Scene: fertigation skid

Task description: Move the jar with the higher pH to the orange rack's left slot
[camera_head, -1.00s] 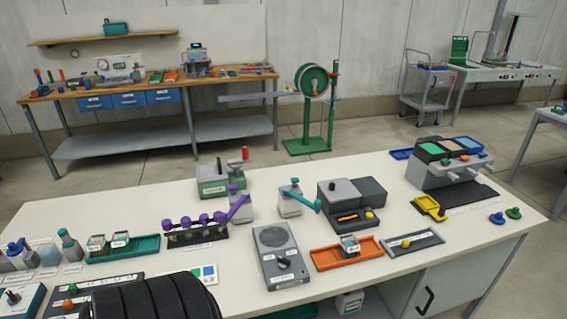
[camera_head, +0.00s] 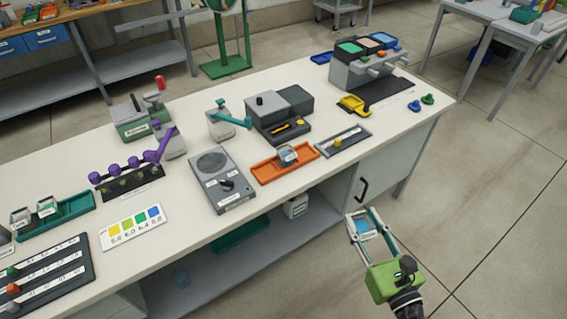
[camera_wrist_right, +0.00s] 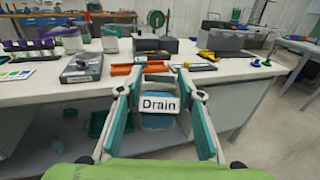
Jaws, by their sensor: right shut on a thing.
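My right gripper (camera_head: 363,216) is shut on a small clear jar (camera_head: 367,231) with bluish contents, held in the air in front of the bench. In the right wrist view the jar's label reads "Drain" (camera_wrist_right: 158,105), between the fingers. The orange rack (camera_head: 265,175) lies on the bench, beyond the gripper. Another jar (camera_head: 288,154) sits in it near the middle; I cannot tell in which slot. The rack also shows in the wrist view (camera_wrist_right: 120,70), behind the held jar. My left gripper is not in view.
A green tray (camera_head: 75,208) with two labelled jars stands at left, near a colour card (camera_head: 133,228) marked with pH values. The floor before the bench is clear.

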